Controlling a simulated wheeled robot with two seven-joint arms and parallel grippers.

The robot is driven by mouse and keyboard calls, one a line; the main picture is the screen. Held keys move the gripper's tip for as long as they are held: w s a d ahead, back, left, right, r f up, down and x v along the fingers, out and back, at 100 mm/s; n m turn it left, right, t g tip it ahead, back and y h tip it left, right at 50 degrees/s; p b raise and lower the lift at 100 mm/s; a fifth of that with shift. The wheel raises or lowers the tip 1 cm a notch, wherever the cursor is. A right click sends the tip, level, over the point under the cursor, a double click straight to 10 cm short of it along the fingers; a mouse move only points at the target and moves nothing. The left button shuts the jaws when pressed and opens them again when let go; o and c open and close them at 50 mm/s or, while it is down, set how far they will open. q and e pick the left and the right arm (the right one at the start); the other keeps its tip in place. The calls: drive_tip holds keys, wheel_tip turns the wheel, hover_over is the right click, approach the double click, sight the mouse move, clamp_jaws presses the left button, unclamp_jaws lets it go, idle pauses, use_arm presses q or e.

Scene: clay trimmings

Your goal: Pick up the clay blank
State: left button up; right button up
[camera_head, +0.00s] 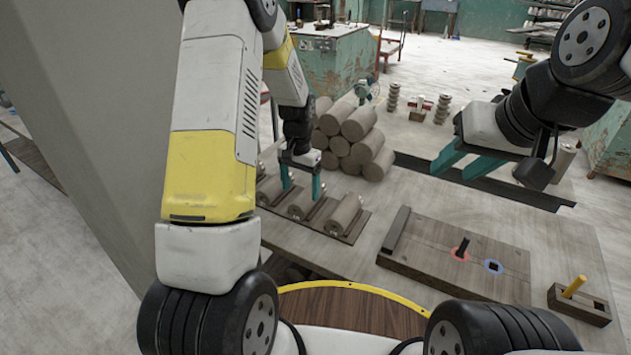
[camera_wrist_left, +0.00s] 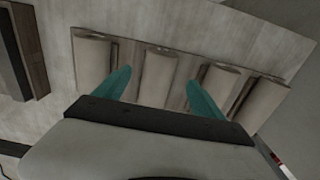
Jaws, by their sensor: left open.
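Grey-brown cylindrical clay blanks lie side by side on a wooden rack (camera_head: 347,238) in the head view. The blank between my left fingers (camera_wrist_left: 158,72) shows in the left wrist view. One blank (camera_wrist_left: 92,60) lies left of the fingers, and others (camera_wrist_left: 212,88) lie to the right. In the head view the rightmost visible blank (camera_head: 344,212) lies right of the gripper. My left gripper (camera_head: 302,184) is open, pointing down over the rack, with its teal fingers apart; contact cannot be told. My right gripper (camera_head: 466,165) is open and empty above the bench at the right.
A stack of larger clay cylinders (camera_head: 362,122) stands behind the rack. A wooden board (camera_head: 430,262) with a dark peg and red and blue rings lies to the right. A small block (camera_head: 590,302) with a yellow peg sits at the front right. Bare bench surrounds the board.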

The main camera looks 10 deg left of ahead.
sight(301, 199)
use_arm(q)
wheel_tip(301, 199, down, 6)
drive_tip(key=shift+s+f, duration=0.1)
clamp_jaws()
idle(0.5)
